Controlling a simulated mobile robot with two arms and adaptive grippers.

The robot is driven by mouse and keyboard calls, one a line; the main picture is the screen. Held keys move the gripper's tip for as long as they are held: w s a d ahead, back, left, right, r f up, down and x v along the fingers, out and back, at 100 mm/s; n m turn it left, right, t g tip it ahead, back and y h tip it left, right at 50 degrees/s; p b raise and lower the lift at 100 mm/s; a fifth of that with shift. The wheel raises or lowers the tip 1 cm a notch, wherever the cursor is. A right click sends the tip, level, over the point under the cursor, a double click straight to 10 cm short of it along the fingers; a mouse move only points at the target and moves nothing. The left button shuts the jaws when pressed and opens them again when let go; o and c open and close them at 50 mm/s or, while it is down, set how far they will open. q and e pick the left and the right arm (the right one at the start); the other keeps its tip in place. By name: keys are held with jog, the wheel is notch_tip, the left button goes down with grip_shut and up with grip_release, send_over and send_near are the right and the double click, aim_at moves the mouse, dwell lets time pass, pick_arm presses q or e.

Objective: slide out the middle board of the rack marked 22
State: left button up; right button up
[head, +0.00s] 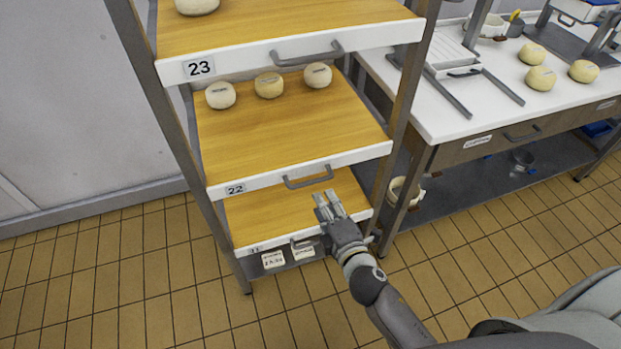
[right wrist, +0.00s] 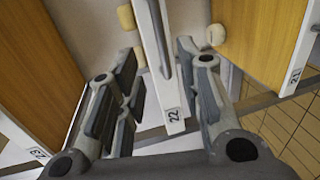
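The board marked 22 (head: 290,130) is in the rack between the board marked 23 and a lower board. It has a wooden top, a white front edge and a grey handle (head: 308,178). Three pale round cheeses stand at its back. My right gripper (head: 326,198) is in front of the rack, just below and right of this handle in the head view, apart from it. In the right wrist view, its fingers are spread, with the label 22 (right wrist: 173,114) and the handle (right wrist: 158,35) showing in the gap between them. My left gripper is out of view.
The board marked 23 (head: 290,50) is above, with its own handle. A rack post (head: 405,100) stands close on the right, beside a white-topped bench (head: 460,110) with cheeses. Tiled floor in front is clear.

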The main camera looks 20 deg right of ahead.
aim_at(313, 183)
jog(key=x, duration=1)
jog(key=shift+w, duration=0.15)
jog(key=shift+c, duration=0.4)
grip_shut()
